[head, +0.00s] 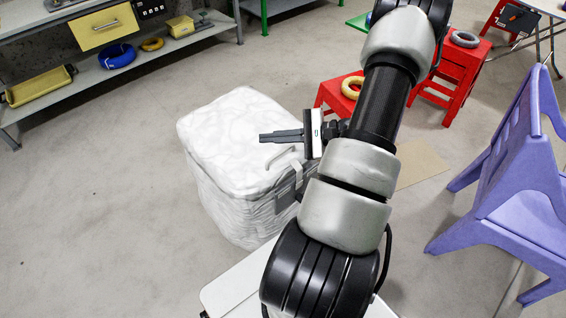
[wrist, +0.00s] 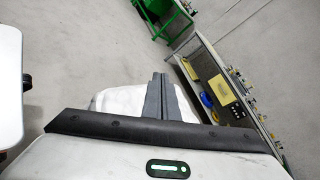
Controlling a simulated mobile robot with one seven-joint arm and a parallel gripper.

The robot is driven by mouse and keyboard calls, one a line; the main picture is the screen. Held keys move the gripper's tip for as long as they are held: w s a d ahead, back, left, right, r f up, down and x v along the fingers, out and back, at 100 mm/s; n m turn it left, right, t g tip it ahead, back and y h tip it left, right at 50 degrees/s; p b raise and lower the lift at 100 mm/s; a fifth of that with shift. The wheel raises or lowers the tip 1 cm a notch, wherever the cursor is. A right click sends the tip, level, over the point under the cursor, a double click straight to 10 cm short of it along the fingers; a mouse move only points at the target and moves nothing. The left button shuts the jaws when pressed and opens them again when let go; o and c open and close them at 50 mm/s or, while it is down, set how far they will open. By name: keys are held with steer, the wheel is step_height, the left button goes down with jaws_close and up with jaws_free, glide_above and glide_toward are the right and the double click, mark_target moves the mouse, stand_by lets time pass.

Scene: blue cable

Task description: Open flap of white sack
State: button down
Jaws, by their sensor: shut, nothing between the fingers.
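The white sack (head: 235,130) stands on the floor as a box-like bundle with a wrinkled surface. Its top looks closed, and a grey strap or latch (head: 287,190) shows on its right side, partly hidden by my arm. My gripper (head: 264,137) is over the right part of the sack's top, with its fingers shut, empty and pointing left. I cannot tell whether the fingers touch the sack. In the wrist view the shut fingers (wrist: 158,82) show in front of part of the white sack (wrist: 115,102).
A grey shelf unit (head: 150,52) with a blue cable coil (head: 117,56) stands at the back left. Red stools (head: 462,72) stand at the back right. A purple chair (head: 515,190) stands at the right. The floor left of the sack is clear.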

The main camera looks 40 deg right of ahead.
steer(key=s+d+f+m+t+h+b, duration=0.3)
steer(key=s+d+f+m+t+h, duration=0.15)
steer(key=f+m, duration=0.4)
steer(key=s+d+f+m+t+h+b, duration=0.25)
steer(key=s+d+f+m+h, duration=0.2)
steer(key=f+m, duration=0.4)
steer(key=w+f+n+b, duration=0.1)
steer(key=w, duration=0.9)
steer(key=shift+w+a+f+n+t, duration=0.15)
steer(key=shift+w+a+n+t, duration=0.15)
steer(key=shift+n+t, duration=0.1)
steer(key=shift+d, duration=0.1)
